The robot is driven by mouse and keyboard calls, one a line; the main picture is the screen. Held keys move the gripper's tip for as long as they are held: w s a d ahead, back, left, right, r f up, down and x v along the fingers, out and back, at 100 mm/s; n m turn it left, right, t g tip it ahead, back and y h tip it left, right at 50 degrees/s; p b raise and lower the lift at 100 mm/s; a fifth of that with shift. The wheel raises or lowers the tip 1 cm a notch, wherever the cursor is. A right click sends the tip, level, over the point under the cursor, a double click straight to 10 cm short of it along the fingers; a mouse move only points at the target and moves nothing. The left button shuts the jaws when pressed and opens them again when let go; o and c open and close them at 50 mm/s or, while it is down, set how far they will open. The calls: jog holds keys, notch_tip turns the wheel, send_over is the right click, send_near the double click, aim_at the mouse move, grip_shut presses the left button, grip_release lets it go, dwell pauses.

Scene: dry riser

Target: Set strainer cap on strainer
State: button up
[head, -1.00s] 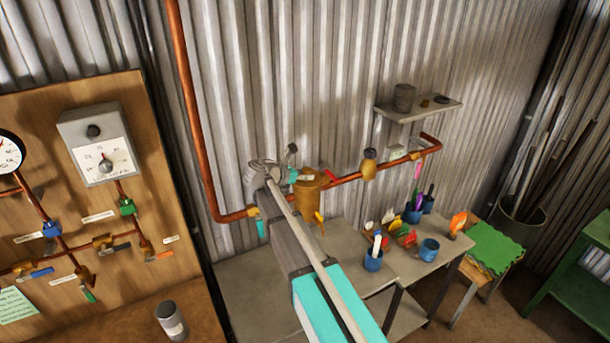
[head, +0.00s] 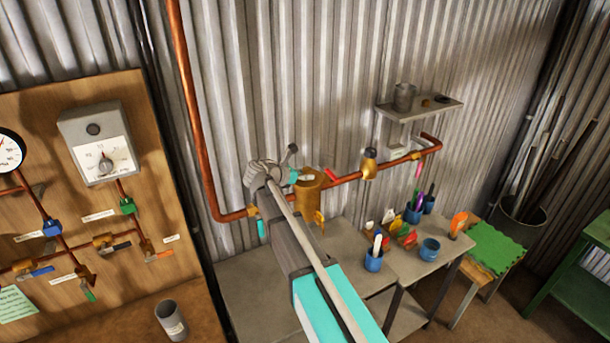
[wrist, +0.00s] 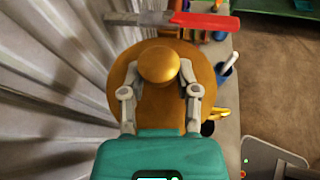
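The strainer (head: 309,198) is a brass-coloured upright body on the copper pipe against the corrugated wall, in the middle of the head view. In the wrist view the strainer cap (wrist: 122,97) is a wide round brass disc with a ball-shaped knob in its middle. My gripper (wrist: 160,72) has its two grey fingers closed in on either side of this knob. In the head view my gripper (head: 292,176) is at the strainer's top, partly hidden by my arm. The strainer's rim is hidden under the disc, so I cannot tell whether the cap is fully seated.
A red-handled lever (wrist: 205,21) lies just beyond the cap. A yellow lever (head: 319,218) hangs low by the strainer. The bench (head: 265,285) below holds blue cups (head: 374,262) and coloured tags. A small shelf (head: 425,108) is on the wall at right.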

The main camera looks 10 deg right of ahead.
jog(key=o, duration=0.4)
jog(key=shift+s, duration=0.1)
jog(key=shift+o, duration=0.3)
jog(key=shift+f, duration=0.1)
notch_tip(320, 180, up, 9)
jog(key=p, duration=0.8)
jog(key=shift+f, duration=0.2)
